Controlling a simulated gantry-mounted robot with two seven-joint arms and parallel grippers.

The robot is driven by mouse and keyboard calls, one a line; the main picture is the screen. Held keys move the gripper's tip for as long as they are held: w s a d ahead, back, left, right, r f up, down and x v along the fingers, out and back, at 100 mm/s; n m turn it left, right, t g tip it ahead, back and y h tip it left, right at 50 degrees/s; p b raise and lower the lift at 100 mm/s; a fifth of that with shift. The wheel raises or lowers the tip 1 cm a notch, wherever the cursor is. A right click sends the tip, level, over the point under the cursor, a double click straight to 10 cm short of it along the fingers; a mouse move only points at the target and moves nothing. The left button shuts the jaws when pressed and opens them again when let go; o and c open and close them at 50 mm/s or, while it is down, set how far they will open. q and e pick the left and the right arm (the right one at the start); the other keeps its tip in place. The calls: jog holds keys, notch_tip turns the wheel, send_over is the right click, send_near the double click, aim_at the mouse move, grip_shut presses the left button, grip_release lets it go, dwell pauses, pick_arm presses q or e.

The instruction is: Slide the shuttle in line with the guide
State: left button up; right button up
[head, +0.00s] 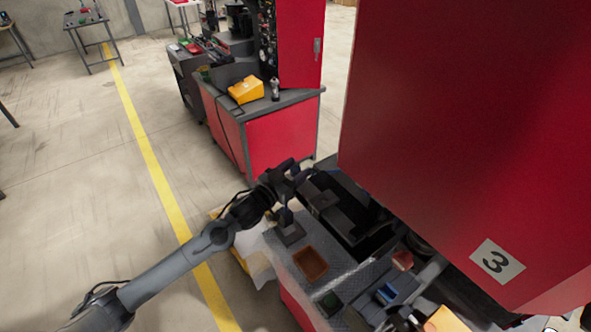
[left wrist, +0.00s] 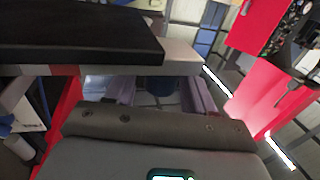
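My left gripper (head: 300,172) is at the upper left end of a long black box-like assembly (head: 345,212) on the red machine bench. In the left wrist view its two pale purple fingers (left wrist: 158,95) stand apart. A dark blue piece (left wrist: 155,84) shows in the gap between them; I cannot tell whether it touches either finger. A black slab with a light metal end (left wrist: 182,56) crosses above the fingers. I cannot tell for sure which parts are the shuttle and the guide. My right gripper is not clearly seen.
A large red cabinet (head: 450,120) marked 3 overhangs the bench on the right. An orange-brown tray (head: 310,263) sits on the grey bench top (head: 345,275), with small blue (head: 387,293) and red (head: 403,260) items nearby. Another red workbench (head: 285,140) stands behind.

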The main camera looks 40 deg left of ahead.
pick_arm(q)
grip_shut()
jog(key=shift+s+d+r+p, duration=0.1)
jog(key=shift+s+d+p, duration=0.1)
jog(key=shift+d+p, duration=0.45)
jog(key=shift+s+d, duration=0.1)
jog(key=shift+d, duration=0.4)
jog(key=shift+o, duration=0.7)
grip_release()
jog(key=s+b, duration=0.2)
jog(key=s, duration=0.9)
jog(key=shift+a, duration=0.15)
